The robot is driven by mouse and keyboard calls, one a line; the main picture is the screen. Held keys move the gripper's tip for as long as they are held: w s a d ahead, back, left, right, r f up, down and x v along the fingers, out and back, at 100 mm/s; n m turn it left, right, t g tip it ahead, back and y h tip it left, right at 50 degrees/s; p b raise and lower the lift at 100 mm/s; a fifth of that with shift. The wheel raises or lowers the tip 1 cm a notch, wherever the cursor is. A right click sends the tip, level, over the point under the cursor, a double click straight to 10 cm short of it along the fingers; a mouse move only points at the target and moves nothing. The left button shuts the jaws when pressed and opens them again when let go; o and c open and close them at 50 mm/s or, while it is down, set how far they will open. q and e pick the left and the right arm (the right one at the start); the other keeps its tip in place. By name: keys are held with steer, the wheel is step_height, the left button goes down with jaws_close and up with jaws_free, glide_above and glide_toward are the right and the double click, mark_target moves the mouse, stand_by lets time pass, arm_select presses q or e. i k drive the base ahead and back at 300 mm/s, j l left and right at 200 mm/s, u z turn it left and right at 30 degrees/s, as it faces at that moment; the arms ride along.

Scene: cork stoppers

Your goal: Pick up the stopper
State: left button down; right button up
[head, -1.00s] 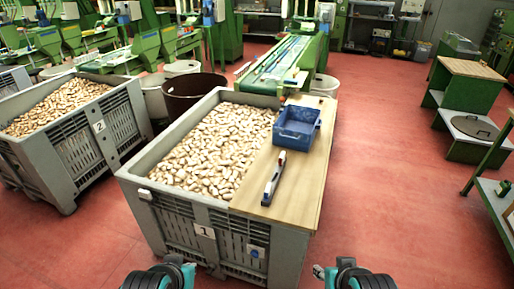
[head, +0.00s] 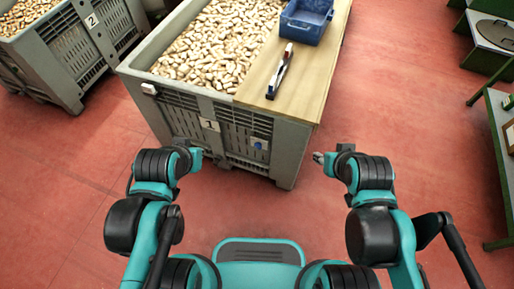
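Many cork stoppers (head: 218,45) fill the grey crate marked 1 (head: 185,108) in front of me. No single stopper stands apart from the pile. My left gripper (head: 198,153) is in front of the crate's near wall, below its rim, at the left. My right gripper (head: 320,157) is to the right of the crate's near right corner. Both grippers are small and partly hidden by my own arms, so their fingers cannot be made out clearly. I see no stopper at either gripper.
A wooden board (head: 312,78) covers the crate's right side. A blue bin (head: 306,24) and a dark tool with a white and red end (head: 280,72) lie on it. Crate 2 (head: 90,45) stands at the left. A green-framed table (head: 497,150) is at the right. Red floor between is clear.

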mark_target(184, 71)
steer(key=i+j+z, duration=0.3)
steer(key=i+j, duration=0.15)
steer(key=j, duration=0.15)
steer(key=i+j+z, duration=0.35)
steer(key=j, duration=0.3)
steer(key=i+j+z, duration=0.15)
steer(key=j, duration=0.2)
